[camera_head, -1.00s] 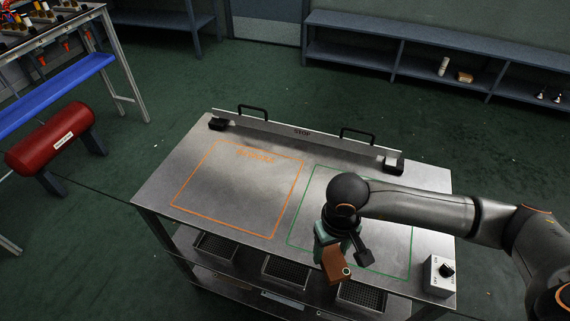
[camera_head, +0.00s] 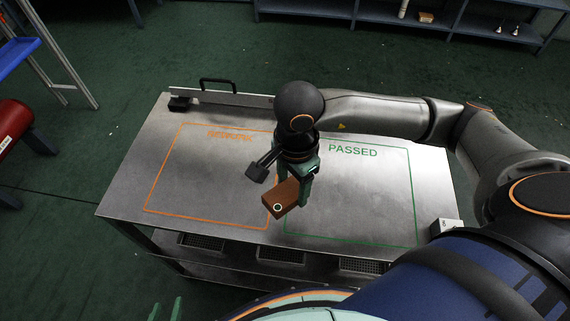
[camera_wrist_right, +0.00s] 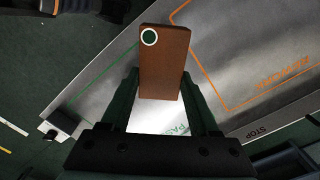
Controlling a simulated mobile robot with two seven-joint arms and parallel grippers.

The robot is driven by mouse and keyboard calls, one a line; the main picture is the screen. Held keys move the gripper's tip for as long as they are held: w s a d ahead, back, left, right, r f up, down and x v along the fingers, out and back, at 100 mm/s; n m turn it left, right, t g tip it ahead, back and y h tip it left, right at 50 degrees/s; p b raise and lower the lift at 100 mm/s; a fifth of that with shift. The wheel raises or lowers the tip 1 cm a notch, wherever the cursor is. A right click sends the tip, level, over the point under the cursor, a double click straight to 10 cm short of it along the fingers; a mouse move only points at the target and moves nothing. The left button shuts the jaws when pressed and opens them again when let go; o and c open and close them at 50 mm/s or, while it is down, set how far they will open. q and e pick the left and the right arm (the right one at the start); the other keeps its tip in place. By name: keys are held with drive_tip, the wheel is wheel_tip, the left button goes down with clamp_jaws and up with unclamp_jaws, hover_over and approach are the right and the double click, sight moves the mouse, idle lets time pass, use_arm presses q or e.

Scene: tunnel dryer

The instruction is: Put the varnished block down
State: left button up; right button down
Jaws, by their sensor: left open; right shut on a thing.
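The varnished block (camera_head: 283,196) is a brown block with a green dot ringed in white on one face. My right gripper (camera_head: 293,186) is shut on it and holds it above the steel table (camera_head: 128,188), over the strip between the orange and green outlines. In the right wrist view the block (camera_wrist_right: 165,62) sits between the two fingers (camera_wrist_right: 160,95). I cannot tell its exact height above the table. My left gripper (camera_head: 166,310) shows only as green fingertips at the bottom edge, apart and empty, away from the table.
The orange outlined area (camera_head: 150,198) is on the left of the table and the green outlined "PASSED" area (camera_head: 353,152) on the right. Both look empty. A raised rail (camera_head: 222,96) runs along the back edge. A control box (camera_head: 446,227) stands at the right corner.

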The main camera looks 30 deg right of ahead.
drive_tip(key=m, duration=0.1)
drive_tip(key=r+m, duration=0.1)
drive_tip(key=m, duration=0.1)
drive_tip(key=m+b, duration=0.1)
drive_tip(key=m, duration=0.1)
drive_tip(key=shift+s+a+r, duration=0.15)
drive_tip(key=shift+s+r, duration=0.05)
drive_tip(key=shift+s, duration=0.05)
drive_tip(key=m, duration=0.2)
drive_tip(key=r+m, duration=0.1)
drive_tip(key=m, duration=0.1)
drive_tip(key=shift+s, duration=0.25)
drive_tip(key=shift+w, duration=0.15)
drive_tip(key=w+d+f, duration=0.1)
drive_tip(key=w+f, duration=0.1)
drive_tip(key=w, duration=0.2)
drive_tip(key=w+d+f, duration=0.1)
drive_tip(key=w+f, duration=0.2)
drive_tip(key=w, duration=0.1)
drive_tip(key=w+d+f, duration=0.1)
drive_tip(key=w+f, duration=0.2)
drive_tip(key=w, duration=0.1)
drive_tip(key=shift+f, duration=0.25)
drive_tip(key=shift+w+d+f, duration=0.15)
drive_tip(key=shift+w+f, duration=0.25)
drive_tip(key=f, duration=0.3)
drive_tip(key=shift+w+f+p, duration=0.2)
drive_tip(key=shift+f+p, duration=0.05)
drive_tip(key=shift+p, duration=0.1)
